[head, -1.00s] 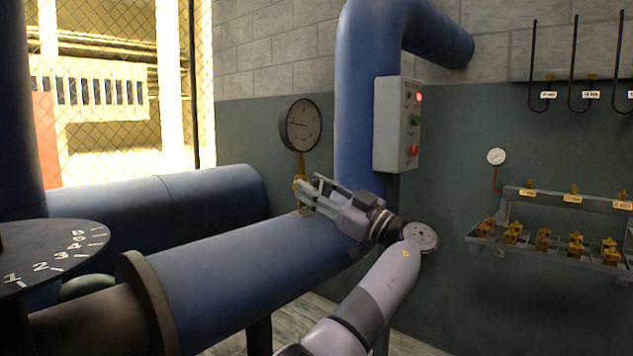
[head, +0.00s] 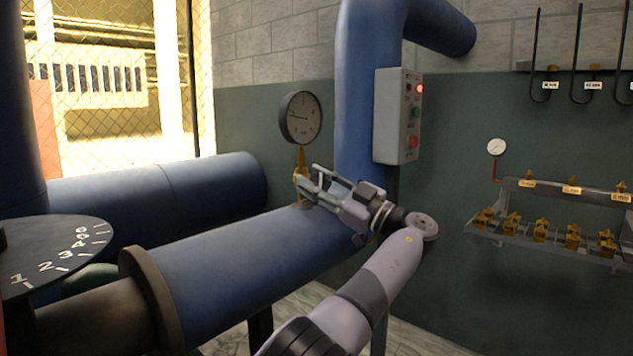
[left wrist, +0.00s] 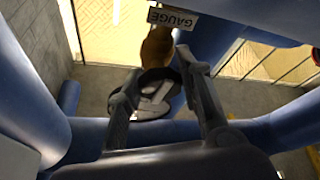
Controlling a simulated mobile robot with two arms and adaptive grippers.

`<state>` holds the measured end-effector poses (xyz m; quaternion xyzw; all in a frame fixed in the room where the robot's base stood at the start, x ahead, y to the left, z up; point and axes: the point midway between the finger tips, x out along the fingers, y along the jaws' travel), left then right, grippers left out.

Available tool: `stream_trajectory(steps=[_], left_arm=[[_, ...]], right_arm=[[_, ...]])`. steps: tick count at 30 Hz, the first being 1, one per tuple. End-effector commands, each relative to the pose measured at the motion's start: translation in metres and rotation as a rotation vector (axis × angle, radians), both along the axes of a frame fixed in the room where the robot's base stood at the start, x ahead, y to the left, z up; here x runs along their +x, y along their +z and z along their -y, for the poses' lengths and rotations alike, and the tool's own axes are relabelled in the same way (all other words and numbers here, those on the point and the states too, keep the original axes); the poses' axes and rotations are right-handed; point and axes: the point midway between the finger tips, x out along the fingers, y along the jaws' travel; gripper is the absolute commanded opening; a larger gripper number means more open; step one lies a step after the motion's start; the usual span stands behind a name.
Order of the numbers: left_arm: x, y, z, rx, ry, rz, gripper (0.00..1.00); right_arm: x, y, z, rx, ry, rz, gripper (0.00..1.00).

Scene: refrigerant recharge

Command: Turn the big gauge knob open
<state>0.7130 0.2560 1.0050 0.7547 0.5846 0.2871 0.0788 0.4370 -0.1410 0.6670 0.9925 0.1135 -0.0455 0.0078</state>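The big round gauge (head: 301,117) stands on a brass-yellow stem above the blue pipe in the head view. The yellow valve part with its knob (head: 299,187) is low on that stem, partly hidden by my left gripper (head: 312,182). In the left wrist view, my left gripper (left wrist: 158,68) has its two fingers apart. A brass-brown part (left wrist: 157,47) shows between and beyond the fingertips, under an upside-down "GAUGE" label (left wrist: 172,18). I cannot tell whether the fingers touch it. My right gripper is not in view.
The horizontal blue pipe (head: 230,270) runs below the gripper. A vertical blue pipe (head: 362,110) and a grey control box (head: 397,115) stand close on the right. A numbered dark disc (head: 50,255) is at left. A rack of brass valves (head: 545,235) is on the right wall.

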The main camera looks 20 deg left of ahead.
Motion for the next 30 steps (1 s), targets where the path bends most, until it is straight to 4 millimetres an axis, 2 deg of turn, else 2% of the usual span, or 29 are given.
stream_trajectory(steps=[1, 9, 23, 30], left_arm=[[0.000, -0.001, 0.000, -0.001, 0.001, -0.001, 0.35], [0.000, -0.001, 0.000, -0.001, 0.000, -0.002, 0.53], [0.000, 0.000, 0.000, 0.000, 0.001, -0.002, 0.54], [0.000, -0.005, -0.001, 0.019, 0.000, -0.056, 0.54]], right_arm=[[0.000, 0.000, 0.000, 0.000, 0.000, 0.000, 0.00], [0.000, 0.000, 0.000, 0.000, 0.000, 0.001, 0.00], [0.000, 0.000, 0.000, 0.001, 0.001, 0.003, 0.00], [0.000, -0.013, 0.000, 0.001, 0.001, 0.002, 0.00]])
